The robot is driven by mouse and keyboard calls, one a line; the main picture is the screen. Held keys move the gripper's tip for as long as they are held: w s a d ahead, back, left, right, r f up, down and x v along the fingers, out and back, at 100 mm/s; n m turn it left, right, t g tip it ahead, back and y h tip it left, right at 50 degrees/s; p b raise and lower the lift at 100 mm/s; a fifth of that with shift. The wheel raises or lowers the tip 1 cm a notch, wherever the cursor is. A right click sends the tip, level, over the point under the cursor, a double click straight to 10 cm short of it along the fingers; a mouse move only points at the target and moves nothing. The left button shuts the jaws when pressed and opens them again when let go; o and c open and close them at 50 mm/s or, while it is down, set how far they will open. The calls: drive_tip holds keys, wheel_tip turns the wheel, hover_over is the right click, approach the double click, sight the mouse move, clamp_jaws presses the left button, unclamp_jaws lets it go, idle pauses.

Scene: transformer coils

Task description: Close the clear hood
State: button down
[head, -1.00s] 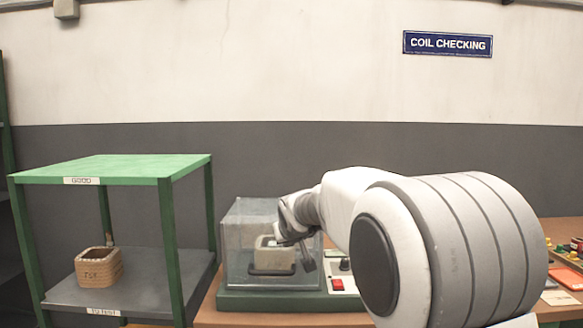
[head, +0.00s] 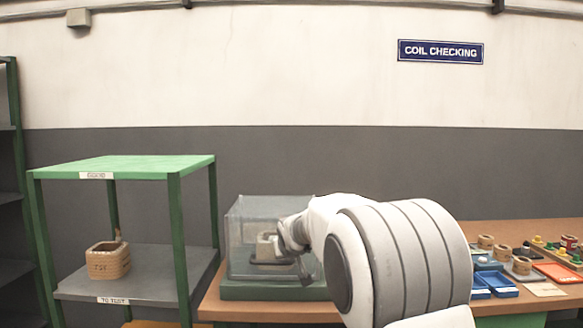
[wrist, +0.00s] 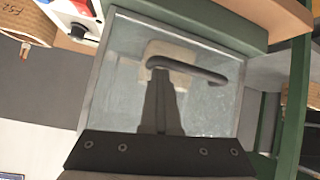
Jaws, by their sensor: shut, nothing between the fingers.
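The clear hood (head: 240,240) is a see-through box over the green base (head: 250,287) of the tester and looks lowered onto it. A pale square coil (head: 266,247) stands inside. The dark handle (wrist: 190,69) is on the hood's front. My gripper (wrist: 161,78) is shut and empty, its fingertips at the handle in the wrist view; I cannot tell whether they touch it. In the head view my gripper (head: 304,262) is at the hood's right front, partly hidden by my arm. The hood's right side is also hidden there.
The tester stands on a wooden bench (head: 510,233). A green rack (head: 182,245) with a wooden coil (head: 108,261) is at the left. Blue trays (head: 494,285) and several small coils lie at the right.

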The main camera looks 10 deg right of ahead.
drive_tip(key=f, duration=0.1)
drive_tip(key=s+f, duration=0.1)
drive_tip(key=f, duration=0.1)
drive_tip(key=shift+a, duration=0.1)
idle(0.3)
wheel_tip(320, 180, up, 7)
drive_tip(key=w+a+p, duration=0.1)
drive_tip(key=w+p, duration=0.1)
drive_tip(key=p, duration=0.1)
drive_tip(key=s+f+m+g+y+b, duration=0.1)
drive_tip(key=s+f+g, duration=0.2)
drive_tip(key=s, duration=2)
drive_tip(key=s+f+g, duration=0.2)
drive_tip(key=s, duration=2.1)
wheel_tip(320, 180, up, 22)
drive_tip(key=p, duration=2.2)
drive_tip(key=shift+w+d, duration=0.15)
drive_tip(key=shift+d, duration=0.15)
